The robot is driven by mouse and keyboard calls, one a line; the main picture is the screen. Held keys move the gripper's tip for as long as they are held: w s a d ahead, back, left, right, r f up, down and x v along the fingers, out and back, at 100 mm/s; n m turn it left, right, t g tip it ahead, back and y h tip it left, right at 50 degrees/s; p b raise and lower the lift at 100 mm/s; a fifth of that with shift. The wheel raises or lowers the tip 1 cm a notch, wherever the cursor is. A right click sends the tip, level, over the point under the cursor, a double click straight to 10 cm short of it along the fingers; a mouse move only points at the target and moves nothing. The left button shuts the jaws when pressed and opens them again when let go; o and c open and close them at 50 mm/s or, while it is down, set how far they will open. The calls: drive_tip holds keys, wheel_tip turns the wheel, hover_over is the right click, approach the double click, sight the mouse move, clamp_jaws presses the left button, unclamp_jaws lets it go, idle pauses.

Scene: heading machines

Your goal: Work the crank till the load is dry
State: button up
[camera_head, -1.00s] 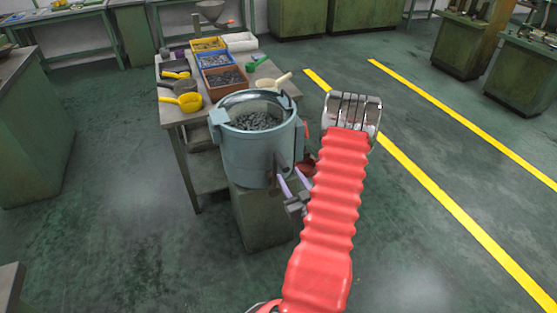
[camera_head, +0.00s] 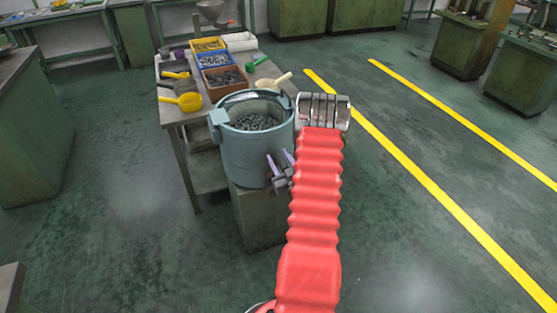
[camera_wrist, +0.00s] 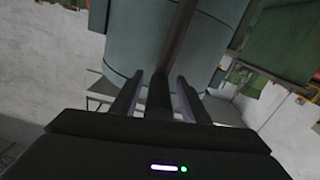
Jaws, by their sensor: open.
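A blue-grey drum (camera_head: 242,158) with an open top stands on a green machine base (camera_head: 258,215), and it also fills the upper middle of the wrist view (camera_wrist: 137,45). A load of small dark grey pieces (camera_head: 255,122) lies inside it. In the wrist view a grey-brown bar (camera_wrist: 181,38), seemingly part of the crank, runs down the drum's front to a dark upright piece (camera_wrist: 158,93) between my fingers. My gripper (camera_head: 280,160) is open at the drum's right side; its fingers stand either side of that piece (camera_wrist: 158,86). Whether they touch it cannot be told. My red arm hides the drum's right side.
A bench behind the drum carries a yellow bin (camera_head: 208,45), a blue bin (camera_head: 214,60), a brown bin (camera_head: 224,78) and several scoops, including a yellow one (camera_head: 189,102). Green floor with yellow lines (camera_head: 440,120) is clear at the right.

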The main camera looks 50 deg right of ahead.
drive_tip(key=shift+c, duration=0.7)
clamp_jaws()
